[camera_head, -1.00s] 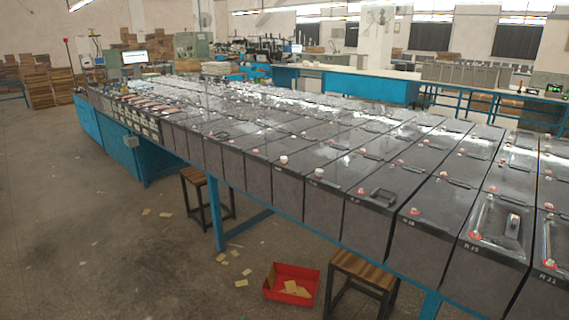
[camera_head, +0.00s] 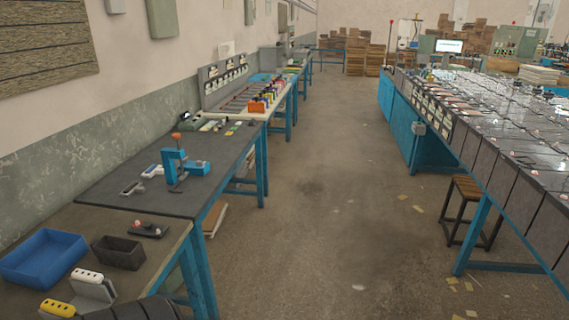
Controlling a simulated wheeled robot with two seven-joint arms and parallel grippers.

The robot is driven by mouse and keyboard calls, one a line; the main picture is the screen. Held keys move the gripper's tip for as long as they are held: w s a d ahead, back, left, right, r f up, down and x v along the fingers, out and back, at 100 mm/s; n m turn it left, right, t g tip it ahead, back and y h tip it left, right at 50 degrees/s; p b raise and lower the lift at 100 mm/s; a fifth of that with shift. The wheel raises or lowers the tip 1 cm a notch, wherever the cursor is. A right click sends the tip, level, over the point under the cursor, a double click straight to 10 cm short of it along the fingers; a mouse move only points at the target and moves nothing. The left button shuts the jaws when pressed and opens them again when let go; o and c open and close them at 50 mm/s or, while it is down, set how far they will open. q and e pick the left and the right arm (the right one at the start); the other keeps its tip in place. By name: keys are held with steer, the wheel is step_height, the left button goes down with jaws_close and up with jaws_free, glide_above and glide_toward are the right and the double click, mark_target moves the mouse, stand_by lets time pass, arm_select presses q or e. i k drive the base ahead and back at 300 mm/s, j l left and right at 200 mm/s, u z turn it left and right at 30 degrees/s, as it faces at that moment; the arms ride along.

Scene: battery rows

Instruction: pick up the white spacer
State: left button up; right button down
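A small white piece with dark holes (camera_head: 87,275), which looks like the white spacer, sits on a grey block on the near left bench, close to the bottom left of the head view. A similar yellow piece (camera_head: 58,308) is just in front of it, partly cut off by the frame's lower edge. Another small whitish piece (camera_head: 152,171) lies on the dark bench top farther back; I cannot tell what it is. Neither of my grippers is in view.
A blue bin (camera_head: 43,258) and a dark open box (camera_head: 118,253) stand on the near bench. A blue press-like tool (camera_head: 176,163) is on the dark bench (camera_head: 150,203) behind.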

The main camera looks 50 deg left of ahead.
mark_target(84, 276)
steer(key=u, duration=2.85)
